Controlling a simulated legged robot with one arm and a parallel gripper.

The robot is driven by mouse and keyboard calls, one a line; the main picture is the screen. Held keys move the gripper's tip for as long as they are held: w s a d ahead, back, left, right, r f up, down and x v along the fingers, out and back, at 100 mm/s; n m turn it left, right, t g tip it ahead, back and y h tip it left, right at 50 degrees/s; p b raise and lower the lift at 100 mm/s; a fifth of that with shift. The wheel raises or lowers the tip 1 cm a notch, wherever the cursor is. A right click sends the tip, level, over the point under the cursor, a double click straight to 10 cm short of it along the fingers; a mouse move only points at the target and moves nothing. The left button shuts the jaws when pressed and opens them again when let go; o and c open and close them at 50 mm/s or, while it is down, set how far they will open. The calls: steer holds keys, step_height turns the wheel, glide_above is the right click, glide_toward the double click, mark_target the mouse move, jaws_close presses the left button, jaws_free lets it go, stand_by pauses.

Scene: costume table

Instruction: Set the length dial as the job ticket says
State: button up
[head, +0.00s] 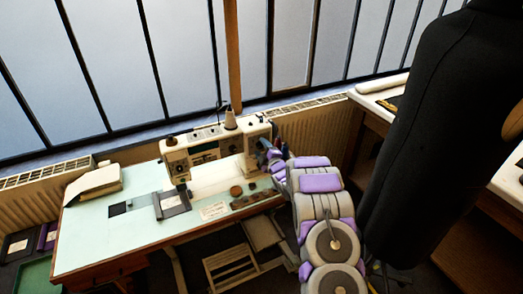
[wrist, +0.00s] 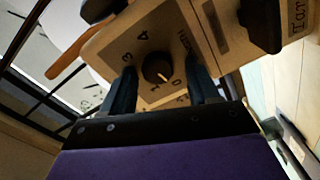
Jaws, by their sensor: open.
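The cream sewing machine (head: 205,150) stands on the pale green table (head: 140,225). In the wrist view the dark round dial (wrist: 155,69) sits on the machine's cream face (wrist: 150,35), with printed numbers around it, 3 and 4 on the left and 0 at lower right. Its pale pointer mark faces down and right, close to the 0. My gripper (wrist: 160,74) is open, with one dark finger on each side of the dial; I cannot tell if they touch it. In the head view my gripper (head: 272,154) is at the machine's right end, hiding the dial.
Several round brown items (head: 236,190) lie near the front edge. A black dress form (head: 430,130) stands close to my arm's right.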

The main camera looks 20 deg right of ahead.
steer(key=c, duration=1)
steer(key=shift+c, duration=0.2)
